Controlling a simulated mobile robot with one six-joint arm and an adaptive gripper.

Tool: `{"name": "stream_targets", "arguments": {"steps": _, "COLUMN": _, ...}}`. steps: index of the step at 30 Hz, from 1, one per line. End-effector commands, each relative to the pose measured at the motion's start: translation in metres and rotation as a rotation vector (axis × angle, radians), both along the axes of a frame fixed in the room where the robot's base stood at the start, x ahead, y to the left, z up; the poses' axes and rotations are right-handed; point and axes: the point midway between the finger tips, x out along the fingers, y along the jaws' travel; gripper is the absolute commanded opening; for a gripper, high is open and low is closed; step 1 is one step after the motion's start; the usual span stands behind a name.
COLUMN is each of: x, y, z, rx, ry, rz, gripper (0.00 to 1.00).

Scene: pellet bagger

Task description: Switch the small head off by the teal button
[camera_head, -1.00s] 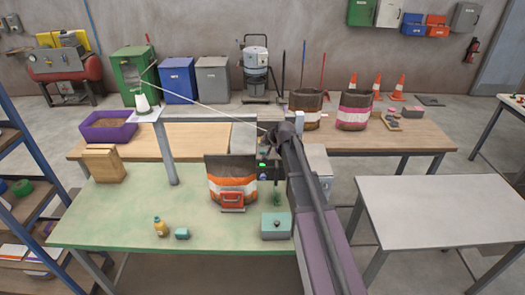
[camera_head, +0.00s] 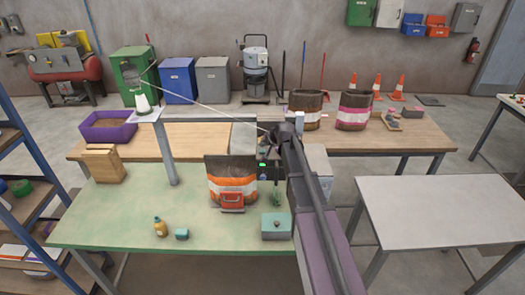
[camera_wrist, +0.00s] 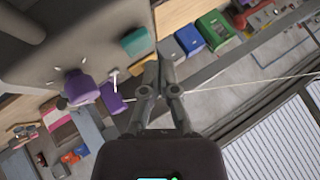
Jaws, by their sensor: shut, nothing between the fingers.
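In the wrist view a teal button (camera_wrist: 137,42) stands out at the edge of a grey machine face (camera_wrist: 95,35). A purple knob (camera_wrist: 80,89) with pale marks around it is on the same face. My gripper (camera_wrist: 158,66) is shut and empty. Its fingertips appear just below and right of the teal button in the picture; I cannot tell how far apart they are in depth. In the head view my arm covers much of the machine, and a small green-teal spot (camera_head: 262,164) shows beside it. My gripper (camera_head: 268,148) is small and partly hidden there.
A post with a pale platform (camera_head: 167,150) stands further left. A thin pale line crosses above the table.

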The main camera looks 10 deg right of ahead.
Motion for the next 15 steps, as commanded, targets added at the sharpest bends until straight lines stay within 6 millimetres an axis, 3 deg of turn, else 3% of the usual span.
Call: {"name": "stream_targets", "arguments": {"steps": 15, "x": 0.0000, "y": -0.0001, "z": -0.0086, "rx": 0.000, "ry": 0.000, "rz": 0.000, "gripper": 0.00}}
